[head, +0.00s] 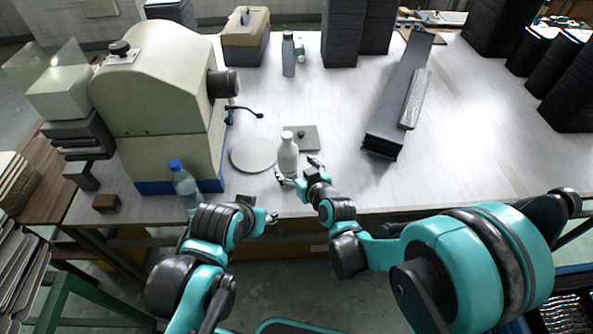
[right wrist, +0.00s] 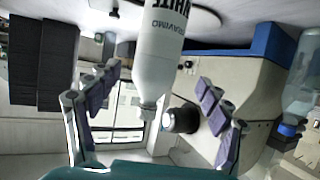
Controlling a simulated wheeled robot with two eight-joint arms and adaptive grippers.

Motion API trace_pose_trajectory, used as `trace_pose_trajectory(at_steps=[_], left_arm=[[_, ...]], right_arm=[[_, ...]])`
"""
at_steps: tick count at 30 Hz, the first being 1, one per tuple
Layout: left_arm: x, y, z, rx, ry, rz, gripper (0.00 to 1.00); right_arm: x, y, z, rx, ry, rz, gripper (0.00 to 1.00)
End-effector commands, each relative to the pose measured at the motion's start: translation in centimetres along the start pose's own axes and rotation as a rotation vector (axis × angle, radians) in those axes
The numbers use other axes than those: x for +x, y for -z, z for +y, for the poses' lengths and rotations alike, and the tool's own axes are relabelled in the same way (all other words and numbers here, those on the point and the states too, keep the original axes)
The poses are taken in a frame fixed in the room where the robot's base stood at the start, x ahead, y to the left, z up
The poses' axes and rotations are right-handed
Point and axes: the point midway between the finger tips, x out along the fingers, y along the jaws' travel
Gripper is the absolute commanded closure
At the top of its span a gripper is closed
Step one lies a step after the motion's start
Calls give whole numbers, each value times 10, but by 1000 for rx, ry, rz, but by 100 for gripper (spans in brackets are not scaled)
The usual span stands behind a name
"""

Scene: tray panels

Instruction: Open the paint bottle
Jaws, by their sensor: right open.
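The paint bottle (head: 288,152) is white and stands upright on the table, beside a round grey disc. My right gripper (head: 300,172) is open, its two fingers spread around the bottle's near side. In the right wrist view the bottle (right wrist: 166,45) appears upside down with dark lettering, its narrow neck and cap pointing down. It lies between the spread purple-padded fingers of the right gripper (right wrist: 160,112), with gaps on both sides. My left gripper (head: 262,214) is low at the table's front edge, apart from the bottle; its jaws are too small to read.
A clear bottle with a blue cap (head: 185,187) stands left of my left arm. A big beige machine (head: 155,90) fills the left side. A flat grey plate (head: 301,137) lies behind the paint bottle. Dark panels (head: 398,100) lie to the right. The front right tabletop is clear.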

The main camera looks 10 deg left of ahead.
Motion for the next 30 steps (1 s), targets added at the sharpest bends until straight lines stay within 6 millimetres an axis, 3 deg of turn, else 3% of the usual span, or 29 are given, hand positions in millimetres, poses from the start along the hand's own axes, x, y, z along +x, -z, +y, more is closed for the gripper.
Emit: trace_pose_trajectory(at_steps=[16,23,24,26,30], left_arm=[[24,-17,0,0,0,0,55],[23,-17,0,0,0,0,55],[23,-16,0,0,0,0,55],[23,-16,0,0,0,0,55],[23,-16,0,0,0,0,55]], right_arm=[[68,-4,5,0,-1,-1,21],[72,-1,5,1,-1,-1,21],[72,-1,5,1,-1,-1,24],[72,-1,5,1,-1,-1,40],[72,-1,5,1,-1,-1,77]])
